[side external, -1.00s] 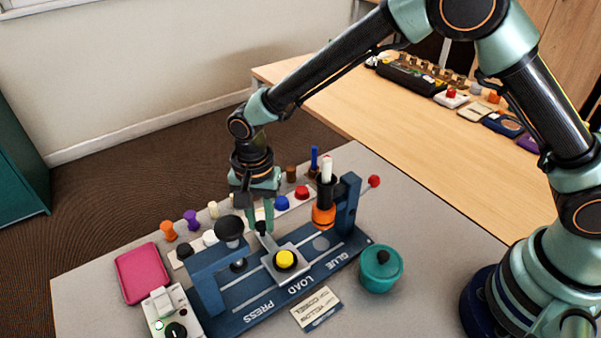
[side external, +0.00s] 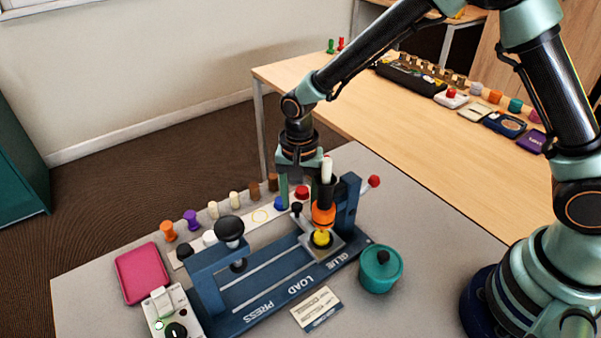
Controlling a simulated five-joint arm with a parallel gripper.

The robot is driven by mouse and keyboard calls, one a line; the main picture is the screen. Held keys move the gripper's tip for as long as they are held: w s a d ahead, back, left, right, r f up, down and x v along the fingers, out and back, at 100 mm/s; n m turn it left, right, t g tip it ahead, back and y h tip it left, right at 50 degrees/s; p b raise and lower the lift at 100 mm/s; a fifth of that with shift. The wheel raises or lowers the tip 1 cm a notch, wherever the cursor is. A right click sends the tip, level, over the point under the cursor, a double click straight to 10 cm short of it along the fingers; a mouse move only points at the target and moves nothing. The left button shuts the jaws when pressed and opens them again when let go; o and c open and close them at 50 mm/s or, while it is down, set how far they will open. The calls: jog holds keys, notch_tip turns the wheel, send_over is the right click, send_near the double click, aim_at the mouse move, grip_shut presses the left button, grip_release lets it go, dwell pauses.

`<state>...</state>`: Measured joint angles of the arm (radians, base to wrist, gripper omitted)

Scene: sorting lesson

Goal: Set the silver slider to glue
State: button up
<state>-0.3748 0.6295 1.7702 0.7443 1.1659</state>
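The silver slider (side external: 335,248) is at the GLUE end of the blue press fixture (side external: 262,297), below the orange-tipped glue applicator (side external: 323,215). A yellow piece (side external: 321,238) sits on the slider, just under the applicator tip. The slider's black knob (side external: 297,208) stands at its back left. My gripper (side external: 290,190) is low behind the fixture, close to the knob. One green finger shows clearly to the left of the knob. The other finger is not clear, so I cannot tell whether they grip the knob.
A teal pot (side external: 380,270) stands right of the fixture. A pink tray (side external: 143,273) and a pale box with a black knob (side external: 173,315) are at the left. Several coloured pegs line the back edge. A card (side external: 316,308) lies in front.

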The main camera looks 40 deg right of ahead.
jog(key=shift+a+r, duration=0.1)
jog(key=shift+a, duration=0.05)
jog(key=shift+r, duration=0.3)
notch_tip(320, 180, up, 11)
jog(key=shift+r, duration=0.15)
dwell(0.4)
jog(key=s+d+r+n+t, duration=0.2)
jog(key=s+d+r+n, duration=0.2)
jog(key=s+d, duration=0.2)
jog(key=s+d+r+n+t, duration=0.3)
jog(key=s+d+r+n, duration=0.2)
jog(key=d, duration=0.5)
jog(key=shift+s+t, duration=0.3)
jog(key=shift+s, duration=0.05)
